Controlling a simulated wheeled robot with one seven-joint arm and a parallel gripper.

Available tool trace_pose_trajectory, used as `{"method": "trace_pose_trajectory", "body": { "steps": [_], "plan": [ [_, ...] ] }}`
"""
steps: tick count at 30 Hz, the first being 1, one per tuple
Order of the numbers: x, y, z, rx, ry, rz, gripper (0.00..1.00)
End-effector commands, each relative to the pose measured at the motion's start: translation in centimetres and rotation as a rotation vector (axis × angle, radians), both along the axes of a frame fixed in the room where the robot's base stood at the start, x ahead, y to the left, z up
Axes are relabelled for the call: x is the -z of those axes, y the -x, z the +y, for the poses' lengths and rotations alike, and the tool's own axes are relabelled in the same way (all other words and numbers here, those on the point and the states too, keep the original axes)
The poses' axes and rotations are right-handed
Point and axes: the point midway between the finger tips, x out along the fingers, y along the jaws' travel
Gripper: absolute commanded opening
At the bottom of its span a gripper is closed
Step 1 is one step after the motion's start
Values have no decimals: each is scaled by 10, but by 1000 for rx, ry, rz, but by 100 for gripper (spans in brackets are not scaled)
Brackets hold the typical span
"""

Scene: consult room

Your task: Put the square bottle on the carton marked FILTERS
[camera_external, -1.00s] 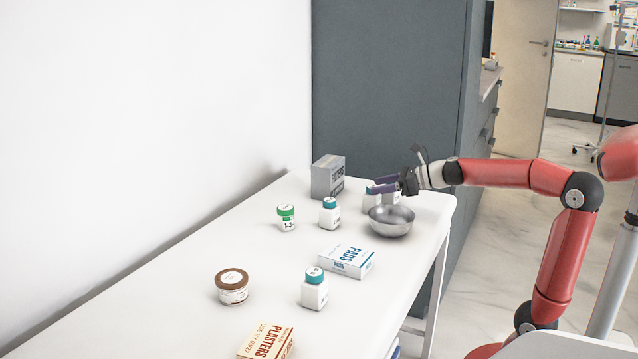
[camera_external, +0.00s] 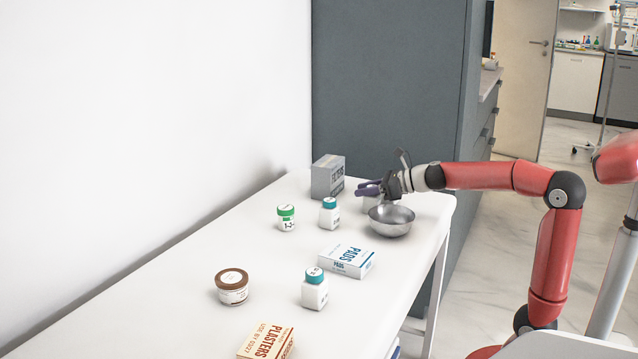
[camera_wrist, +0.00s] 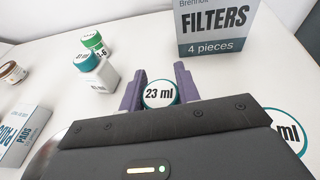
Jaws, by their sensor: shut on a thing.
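The carton marked FILTERS (camera_external: 327,178) is a grey box standing at the far end of the white table; its front also shows in the wrist view (camera_wrist: 212,28). My gripper (camera_wrist: 160,94) has purple fingers shut on a bottle with a teal and white cap (camera_wrist: 159,94) reading "23 ml". Its body is mostly hidden, so I cannot tell its shape or whether it is lifted. In the external view my gripper (camera_external: 368,189) is just right of the carton, with a white bottle body partly visible below the fingers (camera_external: 370,203).
A steel bowl (camera_external: 391,221) is close below my gripper. A second teal-capped bottle (camera_wrist: 290,128) stands at the right of the wrist view. A square white bottle (camera_external: 330,217), a green-capped jar (camera_external: 286,218) and a PADS box (camera_external: 346,262) stand nearer. Clear table lies between them.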

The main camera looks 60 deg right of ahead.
Motion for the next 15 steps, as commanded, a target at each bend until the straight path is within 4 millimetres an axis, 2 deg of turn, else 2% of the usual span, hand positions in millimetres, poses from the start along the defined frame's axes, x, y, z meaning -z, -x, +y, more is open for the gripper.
{"method": "trace_pose_trajectory", "body": {
  "steps": [8,11,15],
  "plan": [
    [-2,0,0,0,0,0,6],
    [-9,0,0,0,1,-1,6],
    [-29,0,0,-1,1,-2,6]
  ]
}}
